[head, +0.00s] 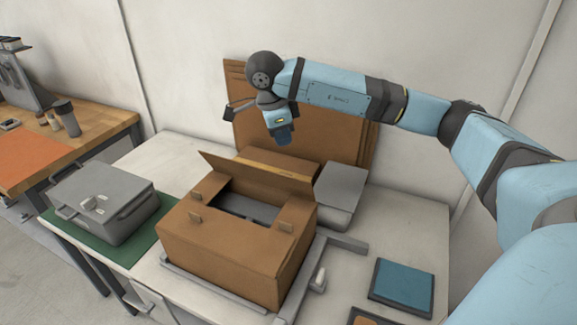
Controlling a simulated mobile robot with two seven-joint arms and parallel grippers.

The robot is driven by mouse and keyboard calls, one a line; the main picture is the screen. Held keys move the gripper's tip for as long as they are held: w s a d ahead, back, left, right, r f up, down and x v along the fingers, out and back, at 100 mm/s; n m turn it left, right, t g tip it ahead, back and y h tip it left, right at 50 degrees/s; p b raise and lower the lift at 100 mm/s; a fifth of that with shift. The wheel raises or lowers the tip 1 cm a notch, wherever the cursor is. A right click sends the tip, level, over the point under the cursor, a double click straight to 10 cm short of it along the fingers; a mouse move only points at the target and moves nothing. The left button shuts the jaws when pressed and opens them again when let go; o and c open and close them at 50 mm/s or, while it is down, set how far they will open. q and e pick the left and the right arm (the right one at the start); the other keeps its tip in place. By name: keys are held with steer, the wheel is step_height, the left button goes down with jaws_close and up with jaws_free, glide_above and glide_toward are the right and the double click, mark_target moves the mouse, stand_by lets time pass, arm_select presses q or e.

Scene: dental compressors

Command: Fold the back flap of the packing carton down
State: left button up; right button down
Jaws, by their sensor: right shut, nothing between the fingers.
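The brown packing carton (225,250) sits on the table in the middle of the head view. Its back flap (255,174) stands up, tilted, along the far edge of the opening. The front part of the top is covered by a panel, and a grey item (240,208) shows partly inside the opening. My right gripper (284,140) is shut and empty, pointing down above and beyond the back flap, apart from it in the picture. Its exact depth is hard to tell. My left gripper is not in view.
Flat cardboard sheets (345,130) lean on the wall behind the carton. A grey box (341,188) stands at its right rear. A grey case (105,205) sits on a green mat (105,245) at left. A blue panel (402,285) lies at front right. A grey frame (215,290) borders the carton.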

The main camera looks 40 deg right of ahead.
steer(key=w+d+n+g+y+b, duration=0.1)
steer(key=w+d+n+y+b, duration=0.3)
steer(key=d+n, duration=0.55)
arm_select(q)
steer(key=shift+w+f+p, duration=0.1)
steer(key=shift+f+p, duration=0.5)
steer(key=shift+p, duration=0.9)
arm_select(e)
steer(key=s+a+f+n+y, duration=0.1)
steer(key=s+a+f+y, duration=0.1)
steer(key=a+f, duration=0.4)
steer(key=shift+s+d+x, duration=0.2)
steer(key=shift+d+x, duration=0.25)
steer(key=shift+x, duration=1.55)
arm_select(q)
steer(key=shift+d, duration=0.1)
arm_select(e)
steer(key=shift+f, duration=0.1)
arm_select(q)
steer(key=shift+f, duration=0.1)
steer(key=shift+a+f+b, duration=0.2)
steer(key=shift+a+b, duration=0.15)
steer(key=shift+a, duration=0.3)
arm_select(e)
steer(key=shift+s+a+h, duration=0.1)
steer(key=shift+a+h, duration=0.15)
steer(key=shift+h, duration=0.15)
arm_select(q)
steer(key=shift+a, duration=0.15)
